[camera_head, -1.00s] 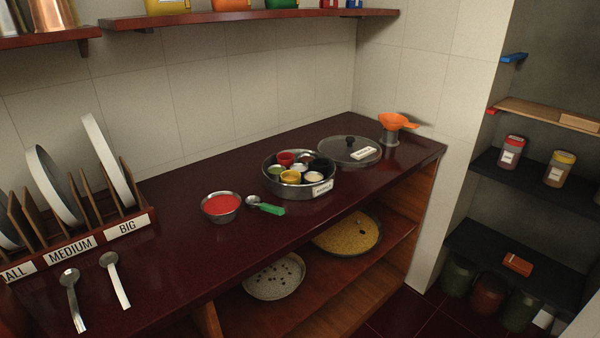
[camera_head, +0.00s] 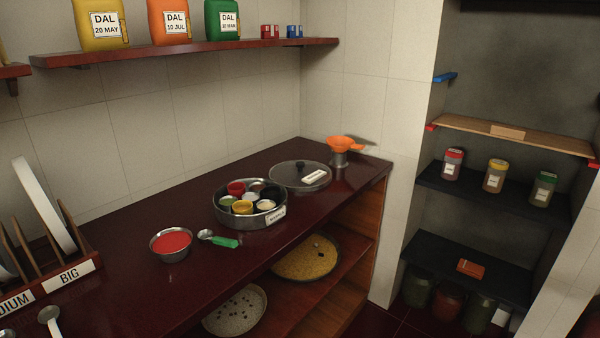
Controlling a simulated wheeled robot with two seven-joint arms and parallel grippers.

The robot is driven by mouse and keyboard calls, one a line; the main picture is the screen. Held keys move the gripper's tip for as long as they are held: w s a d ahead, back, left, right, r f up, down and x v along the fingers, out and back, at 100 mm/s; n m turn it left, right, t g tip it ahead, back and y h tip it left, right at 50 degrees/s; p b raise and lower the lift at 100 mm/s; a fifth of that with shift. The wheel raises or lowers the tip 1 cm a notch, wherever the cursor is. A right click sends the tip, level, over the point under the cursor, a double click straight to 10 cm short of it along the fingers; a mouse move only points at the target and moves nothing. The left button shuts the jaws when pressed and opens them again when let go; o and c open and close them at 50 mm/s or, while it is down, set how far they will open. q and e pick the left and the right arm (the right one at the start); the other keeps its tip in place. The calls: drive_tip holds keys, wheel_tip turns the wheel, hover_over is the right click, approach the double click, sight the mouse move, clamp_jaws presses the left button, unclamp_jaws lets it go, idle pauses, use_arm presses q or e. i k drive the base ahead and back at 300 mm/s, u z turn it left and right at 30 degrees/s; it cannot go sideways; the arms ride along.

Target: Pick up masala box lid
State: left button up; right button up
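The masala box lid (camera_head: 287,177) is a round, see-through disc with a dark knob and a white label. It lies flat on the dark red counter, just behind and right of the masala box. The masala box (camera_head: 223,214) is a round steel tin holding several small cups of coloured spices, with a white label on its front. Neither of my grippers is in view.
An orange funnel (camera_head: 341,143) on a steel base stands right of the lid. A steel bowl of red powder (camera_head: 171,243) and a green-handled spoon (camera_head: 224,242) lie left of the box. A plate rack (camera_head: 82,283) is at left. A wall shelf (camera_head: 190,49) runs above.

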sight(296, 175)
drive_tip(key=z, duration=1.25)
drive_tip(key=i, duration=2.15)
drive_tip(key=u, duration=1.7)
